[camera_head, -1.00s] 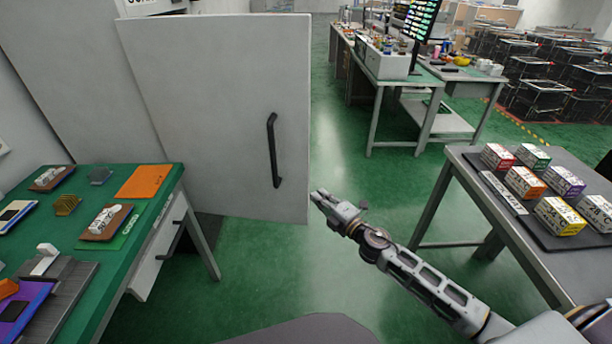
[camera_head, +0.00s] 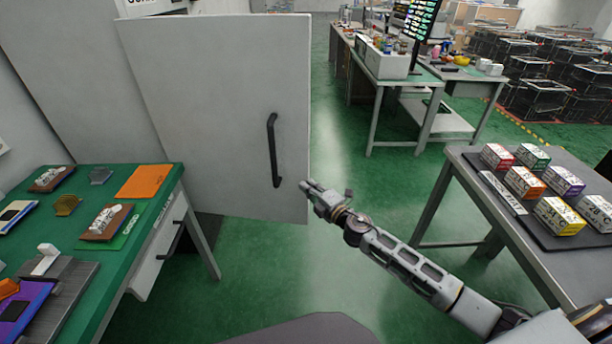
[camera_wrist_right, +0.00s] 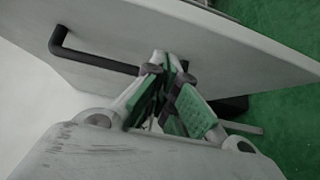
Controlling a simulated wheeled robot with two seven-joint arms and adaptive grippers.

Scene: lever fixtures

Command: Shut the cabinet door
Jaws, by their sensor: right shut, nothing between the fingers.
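The grey cabinet door (camera_head: 215,110) stands open in the head view, with a black vertical bar handle (camera_head: 273,150) near its right edge. In the right wrist view the door (camera_wrist_right: 225,45) runs across the top, with the handle (camera_wrist_right: 95,60) at the upper left. My right gripper (camera_head: 306,186) is shut and empty. Its tips are at the door's right edge, to the right of the handle's lower end; I cannot tell whether they touch the door. The gripper also shows in the right wrist view (camera_wrist_right: 168,62). My left gripper is in neither view.
A green-topped workbench (camera_head: 150,215) with small parts stands at the left, close to the door. A grey table (camera_head: 500,235) with several coloured boxes on a dark mat stands at the right. Green floor (camera_head: 270,255) lies clear between them. Another bench (camera_head: 460,120) is farther back.

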